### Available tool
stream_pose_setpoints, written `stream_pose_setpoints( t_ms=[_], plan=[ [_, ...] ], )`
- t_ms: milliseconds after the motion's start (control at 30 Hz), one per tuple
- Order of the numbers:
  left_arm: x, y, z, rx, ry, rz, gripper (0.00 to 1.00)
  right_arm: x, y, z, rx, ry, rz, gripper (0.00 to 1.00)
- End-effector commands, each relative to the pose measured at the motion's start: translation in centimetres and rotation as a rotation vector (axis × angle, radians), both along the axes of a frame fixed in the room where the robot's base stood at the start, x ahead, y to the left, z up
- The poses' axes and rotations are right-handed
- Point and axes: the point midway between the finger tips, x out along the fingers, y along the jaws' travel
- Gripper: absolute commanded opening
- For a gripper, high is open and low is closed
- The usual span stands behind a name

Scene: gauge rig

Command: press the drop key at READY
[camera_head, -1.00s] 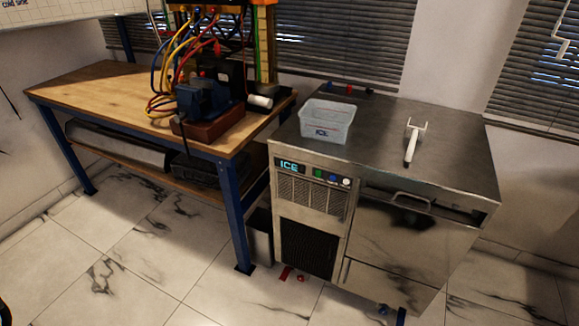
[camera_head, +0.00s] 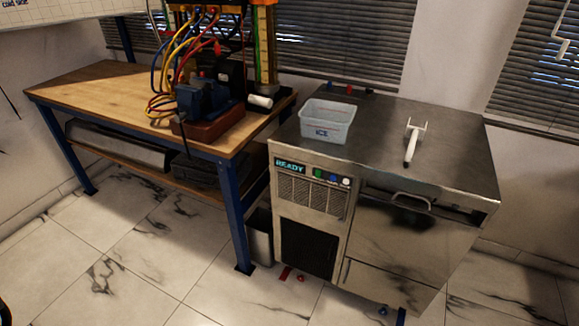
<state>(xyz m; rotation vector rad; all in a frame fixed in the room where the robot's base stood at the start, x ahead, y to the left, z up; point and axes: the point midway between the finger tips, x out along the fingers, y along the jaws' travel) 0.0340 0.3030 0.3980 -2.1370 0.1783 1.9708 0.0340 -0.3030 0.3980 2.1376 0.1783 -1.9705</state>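The steel ice machine (camera_head: 440,147) stands right of the workbench. Its small display (camera_head: 290,168) at the upper left of the front panel reads READY in lit letters. Right of the display sit a green key (camera_head: 318,173), a blue key (camera_head: 333,178) and a white key (camera_head: 346,182); any lettering on them is too small to read, so I cannot tell which is the drop key. Neither of my grippers shows in the head view.
A clear bin marked ICE (camera_head: 328,122) and a white-handled scoop (camera_head: 412,142) rest on the machine's top. The wooden workbench (camera_head: 95,92) at left holds a pump with coloured hoses (camera_head: 205,98). A dark bin (camera_head: 260,238) stands between them. The tiled floor in front is mostly clear.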

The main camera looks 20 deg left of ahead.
Motion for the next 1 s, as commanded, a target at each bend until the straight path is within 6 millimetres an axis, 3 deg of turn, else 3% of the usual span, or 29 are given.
stream_pose_setpoints(
  t_ms=[200, 500, 1000],
  plan=[
    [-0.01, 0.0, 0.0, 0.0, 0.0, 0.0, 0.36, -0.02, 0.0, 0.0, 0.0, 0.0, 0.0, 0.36],
    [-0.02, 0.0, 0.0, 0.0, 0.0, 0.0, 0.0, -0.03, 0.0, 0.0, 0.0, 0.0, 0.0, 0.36],
    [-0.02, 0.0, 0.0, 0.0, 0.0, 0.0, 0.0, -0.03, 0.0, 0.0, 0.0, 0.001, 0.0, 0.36]
  ],
)
